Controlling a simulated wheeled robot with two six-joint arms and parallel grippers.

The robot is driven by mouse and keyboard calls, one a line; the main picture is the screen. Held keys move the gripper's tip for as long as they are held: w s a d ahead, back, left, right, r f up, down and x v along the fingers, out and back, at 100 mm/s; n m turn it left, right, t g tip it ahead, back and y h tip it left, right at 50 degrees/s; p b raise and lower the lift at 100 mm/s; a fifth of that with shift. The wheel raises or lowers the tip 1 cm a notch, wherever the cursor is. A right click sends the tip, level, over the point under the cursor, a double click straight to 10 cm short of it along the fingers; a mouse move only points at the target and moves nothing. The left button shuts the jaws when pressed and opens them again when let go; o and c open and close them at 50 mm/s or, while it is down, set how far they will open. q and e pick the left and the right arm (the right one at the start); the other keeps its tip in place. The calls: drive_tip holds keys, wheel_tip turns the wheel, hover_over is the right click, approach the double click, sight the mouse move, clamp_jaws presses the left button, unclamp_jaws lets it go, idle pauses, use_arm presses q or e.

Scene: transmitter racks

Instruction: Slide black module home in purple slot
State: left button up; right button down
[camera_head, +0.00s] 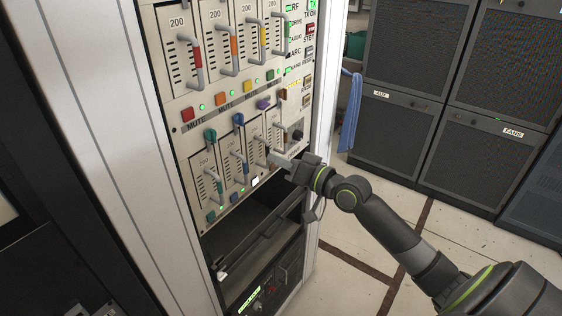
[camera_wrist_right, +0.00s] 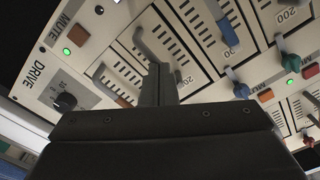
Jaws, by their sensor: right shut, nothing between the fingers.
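The purple latch or marker (camera_head: 262,103) sits above the third column of the rack's lower row. Under it is a pale-faced module (camera_head: 256,131) with a dark-looking handle, partly hidden by my gripper; I take it as the black module. My right gripper (camera_head: 271,154) is shut and empty, its fingertips close in front of this module's lower part. My left gripper is out of view.
Neighbouring modules have a teal handle (camera_head: 210,178) and a blue handle (camera_head: 238,160). The upper row has red, orange and yellow handles. An open dark bay (camera_head: 245,232) lies below. Dark cabinets (camera_head: 405,130) stand at the right, with clear floor before them.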

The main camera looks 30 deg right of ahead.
drive_tip(key=shift+s, duration=0.15)
drive_tip(key=p+v, duration=0.3)
drive_tip(key=v, duration=1.7)
